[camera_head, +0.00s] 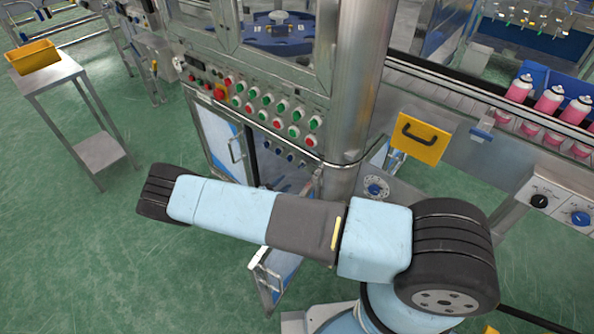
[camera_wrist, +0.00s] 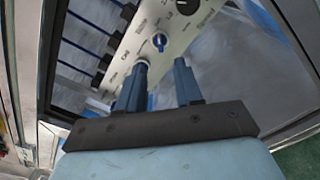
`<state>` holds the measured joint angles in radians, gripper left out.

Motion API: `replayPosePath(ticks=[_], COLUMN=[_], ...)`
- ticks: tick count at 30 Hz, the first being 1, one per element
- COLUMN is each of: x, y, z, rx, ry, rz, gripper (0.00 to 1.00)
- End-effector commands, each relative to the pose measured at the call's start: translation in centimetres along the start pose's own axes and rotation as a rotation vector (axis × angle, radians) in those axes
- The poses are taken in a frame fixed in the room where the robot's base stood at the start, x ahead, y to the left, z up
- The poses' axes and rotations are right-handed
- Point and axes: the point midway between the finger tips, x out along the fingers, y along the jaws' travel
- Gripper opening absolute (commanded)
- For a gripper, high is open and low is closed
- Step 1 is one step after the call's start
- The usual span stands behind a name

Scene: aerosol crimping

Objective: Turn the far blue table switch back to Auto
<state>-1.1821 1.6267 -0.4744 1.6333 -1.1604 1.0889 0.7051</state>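A small blue switch (camera_wrist: 159,41) shows in the wrist view on a pale panel (camera_wrist: 150,62) with printed labels too blurred to read. Its handle looks about upright in the picture; I cannot tell which label it points to. My gripper (camera_wrist: 160,64) has two blue fingers apart, with nothing between them. The fingertips are just below the switch in the picture, one on each side of its line; no contact shows. In the head view my gripper is hidden. A blue knob (camera_head: 580,218) sits on a box at the right edge; I cannot tell if it is the same switch.
A black knob (camera_wrist: 188,5) and several dark switches share the wrist-view panel. In the head view, a console (camera_head: 262,95) with red and green buttons, a steel column (camera_head: 358,80) and an open cabinet door (camera_head: 272,272) stand near my arm.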

Motion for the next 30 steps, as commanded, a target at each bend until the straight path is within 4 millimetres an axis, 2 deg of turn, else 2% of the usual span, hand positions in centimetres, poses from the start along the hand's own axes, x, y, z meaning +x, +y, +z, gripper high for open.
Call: replayPosePath(ticks=[9, 15, 21, 30], x=[5.7, 8.4, 9.7, 9.9], y=[0.0, 0.0, 0.0, 0.0], z=[0.0, 0.0, 0.0, 0.0], rx=[0.001, 0.0, 0.0, 0.0], ry=[-0.002, -0.001, 0.001, 0.001], rz=[-0.001, -0.001, 0.0, 0.0], gripper=[0.35, 0.35, 0.35, 0.35])
